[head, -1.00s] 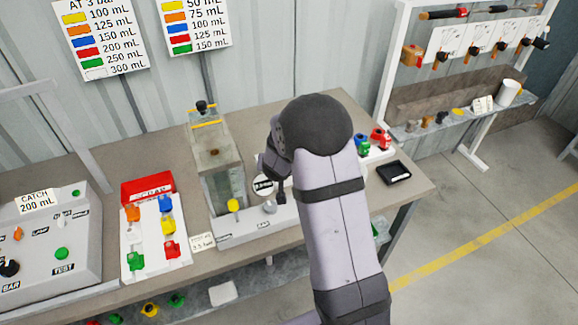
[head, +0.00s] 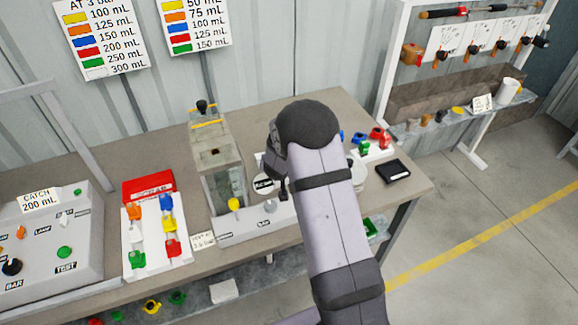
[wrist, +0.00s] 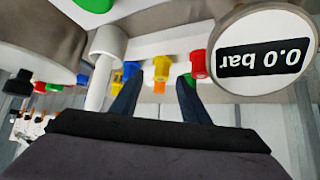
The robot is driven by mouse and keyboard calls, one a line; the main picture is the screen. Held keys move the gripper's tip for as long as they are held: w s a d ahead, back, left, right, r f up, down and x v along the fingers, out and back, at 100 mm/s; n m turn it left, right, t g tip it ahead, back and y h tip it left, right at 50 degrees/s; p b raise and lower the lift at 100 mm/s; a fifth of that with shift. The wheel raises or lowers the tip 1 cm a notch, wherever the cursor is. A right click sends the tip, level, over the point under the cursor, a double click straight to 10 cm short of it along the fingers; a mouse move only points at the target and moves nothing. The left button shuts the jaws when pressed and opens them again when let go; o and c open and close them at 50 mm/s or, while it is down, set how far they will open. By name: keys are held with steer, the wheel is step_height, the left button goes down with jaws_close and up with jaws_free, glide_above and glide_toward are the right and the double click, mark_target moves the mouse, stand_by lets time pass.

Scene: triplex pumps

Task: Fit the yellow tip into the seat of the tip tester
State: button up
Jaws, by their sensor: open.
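The tip tester (head: 222,168) stands mid-table as a clear box on a grey base. A yellow piece (head: 234,204) shows at its front; I cannot tell if it is a tip or a knob. The tip rack (head: 139,235) left of it holds coloured tips, including a yellow tip (head: 168,226). In the wrist view, a yellow tip (wrist: 116,82) shows by the left finger, with blue, orange, green and red ones beyond. My gripper (wrist: 157,88) is open, with nothing held between its fingers. In the head view, my arm mostly hides it. The tester's seat is not clearly visible.
An upside-down round gauge (wrist: 264,56) reading 0.0 bar is close on the right. A white post (wrist: 103,60) is close on the left. A second rack (head: 377,146) and a black tray (head: 393,171) stand on the right of the table. A control box (head: 55,235) is far left.

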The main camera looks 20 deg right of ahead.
steer(key=shift+p+x, duration=0.4)
steer(key=shift+x, duration=1.45)
steer(key=shift+r, duration=0.1)
jaws_close()
